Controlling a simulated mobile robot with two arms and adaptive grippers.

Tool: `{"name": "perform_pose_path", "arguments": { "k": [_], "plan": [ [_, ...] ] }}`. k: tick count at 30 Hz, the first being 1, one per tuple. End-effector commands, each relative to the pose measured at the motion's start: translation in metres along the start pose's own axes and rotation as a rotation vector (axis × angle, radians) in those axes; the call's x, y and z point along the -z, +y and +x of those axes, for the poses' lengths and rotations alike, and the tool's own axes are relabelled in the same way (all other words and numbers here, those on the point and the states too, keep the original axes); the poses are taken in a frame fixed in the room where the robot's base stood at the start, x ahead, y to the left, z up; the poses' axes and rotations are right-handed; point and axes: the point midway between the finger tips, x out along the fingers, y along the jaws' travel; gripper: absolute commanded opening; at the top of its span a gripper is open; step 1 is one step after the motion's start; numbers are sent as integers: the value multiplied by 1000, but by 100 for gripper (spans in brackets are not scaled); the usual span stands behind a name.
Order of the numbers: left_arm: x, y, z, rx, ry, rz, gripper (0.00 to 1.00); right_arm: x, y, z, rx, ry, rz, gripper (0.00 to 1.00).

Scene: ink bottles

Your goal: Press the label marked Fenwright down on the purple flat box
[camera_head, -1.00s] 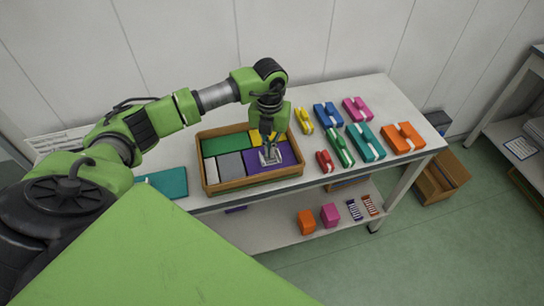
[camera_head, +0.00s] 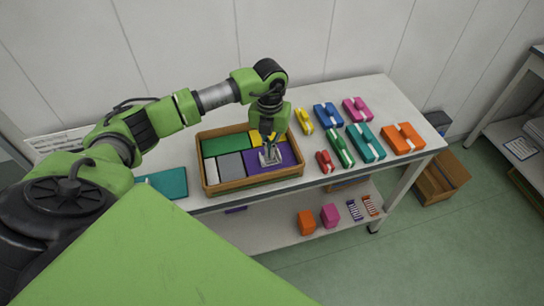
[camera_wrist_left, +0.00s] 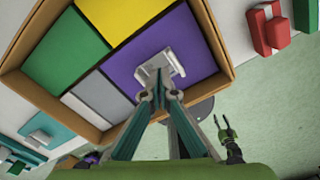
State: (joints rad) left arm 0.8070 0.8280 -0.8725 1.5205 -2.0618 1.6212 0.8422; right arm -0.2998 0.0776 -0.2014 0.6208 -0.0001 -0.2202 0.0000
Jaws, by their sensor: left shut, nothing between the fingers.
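The purple flat box (camera_head: 288,153) lies in the front right part of a wooden tray (camera_head: 240,185); it also fills the middle of the left wrist view (camera_wrist_left: 190,45). A pale label (camera_wrist_left: 151,70) lies on the purple box, and its lettering is not readable. My left gripper (camera_head: 268,160) points down at the label, shut and empty. In the left wrist view its fingertips (camera_wrist_left: 160,92) meet at the label's near edge and hide part of it; contact is hard to judge. What looks like my right gripper (camera_wrist_left: 225,125) shows small, prongs apart, away from the tray.
The tray also holds green (camera_head: 226,144), yellow (camera_head: 254,139), grey (camera_head: 230,165) and white (camera_head: 211,170) flat pieces. Several coloured boxes, such as a blue one (camera_head: 326,117), stand right of it. A teal flat piece (camera_head: 170,183) lies to its left.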

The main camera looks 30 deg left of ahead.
Motion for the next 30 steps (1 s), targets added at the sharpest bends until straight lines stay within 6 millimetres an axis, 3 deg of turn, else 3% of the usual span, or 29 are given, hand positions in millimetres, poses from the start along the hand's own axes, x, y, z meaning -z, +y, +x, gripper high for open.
{"name": "perform_pose_path", "arguments": {
  "k": [30],
  "plan": [
    [0, 0, 14, 0, 0, 0, 0, -2, 2, 11, -3, -1, 1, 40]
  ]
}}
